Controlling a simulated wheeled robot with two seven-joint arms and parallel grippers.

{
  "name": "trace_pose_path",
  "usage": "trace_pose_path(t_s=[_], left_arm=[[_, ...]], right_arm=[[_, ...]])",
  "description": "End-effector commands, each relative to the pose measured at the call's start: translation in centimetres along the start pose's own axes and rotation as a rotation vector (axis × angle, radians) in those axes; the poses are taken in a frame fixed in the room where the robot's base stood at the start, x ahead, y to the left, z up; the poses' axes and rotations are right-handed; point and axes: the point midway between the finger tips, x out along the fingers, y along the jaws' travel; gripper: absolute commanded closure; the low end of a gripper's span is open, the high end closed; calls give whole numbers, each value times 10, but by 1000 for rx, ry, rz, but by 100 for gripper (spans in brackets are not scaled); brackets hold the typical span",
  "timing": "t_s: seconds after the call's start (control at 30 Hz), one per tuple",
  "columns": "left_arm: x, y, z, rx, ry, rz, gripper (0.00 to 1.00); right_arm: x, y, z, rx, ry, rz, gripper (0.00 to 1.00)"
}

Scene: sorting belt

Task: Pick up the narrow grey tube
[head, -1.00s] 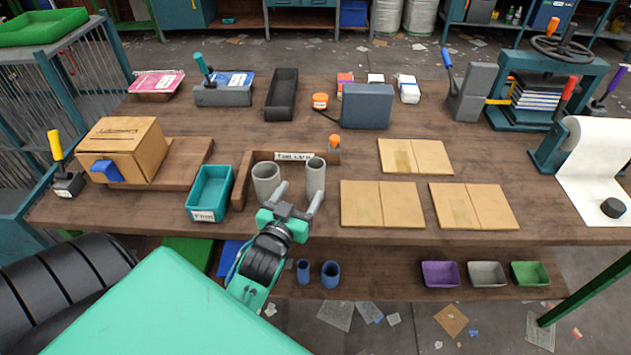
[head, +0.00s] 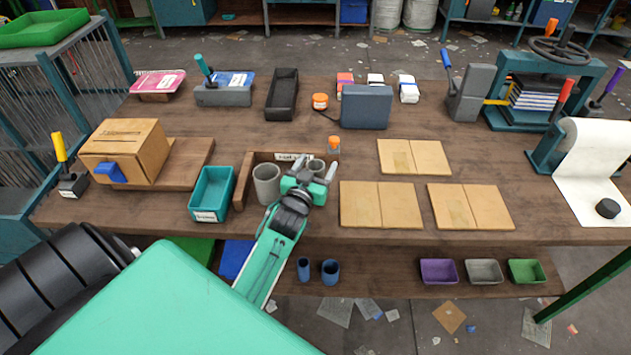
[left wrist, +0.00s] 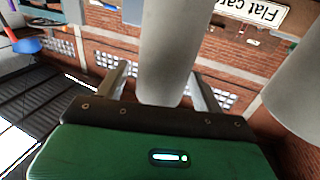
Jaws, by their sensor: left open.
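The narrow grey tube (head: 317,167) stands upright at the right of a wooden holder with a label, partly hidden by my left gripper. My left gripper (head: 319,169) is open, with one finger on each side of this tube. In the left wrist view the narrow tube (left wrist: 168,50) stands between the two open fingers (left wrist: 161,85), with gaps visible beside it. The wider grey tube (head: 266,183) stands to the left in the same holder. It also shows at the right of the left wrist view (left wrist: 297,85). My right gripper is not in view.
A teal bin (head: 211,190) stands left of the wooden holder (head: 242,187). An orange-capped item (head: 334,145) is just behind the gripper. Flat tan boards (head: 380,205) lie to the right. Two blue tubes (head: 330,271) stand on the lower shelf.

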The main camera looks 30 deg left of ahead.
Motion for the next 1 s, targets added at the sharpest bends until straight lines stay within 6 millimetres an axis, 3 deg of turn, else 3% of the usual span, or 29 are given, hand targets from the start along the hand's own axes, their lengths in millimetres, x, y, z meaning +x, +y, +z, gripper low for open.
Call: trace_pose_path(t_s=[0.23, 0.53, 0.83, 1.0], left_arm=[[1, 0, 0, 0, 0, 0, 33], [1, 0, 0, 0, 0, 0, 90], [1, 0, -3, 0, 1, 0, 90], [2, 0, -19, 0, 4, 0, 90]], right_arm=[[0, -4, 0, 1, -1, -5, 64], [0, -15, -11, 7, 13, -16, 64], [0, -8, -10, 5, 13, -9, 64], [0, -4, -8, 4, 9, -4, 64]])
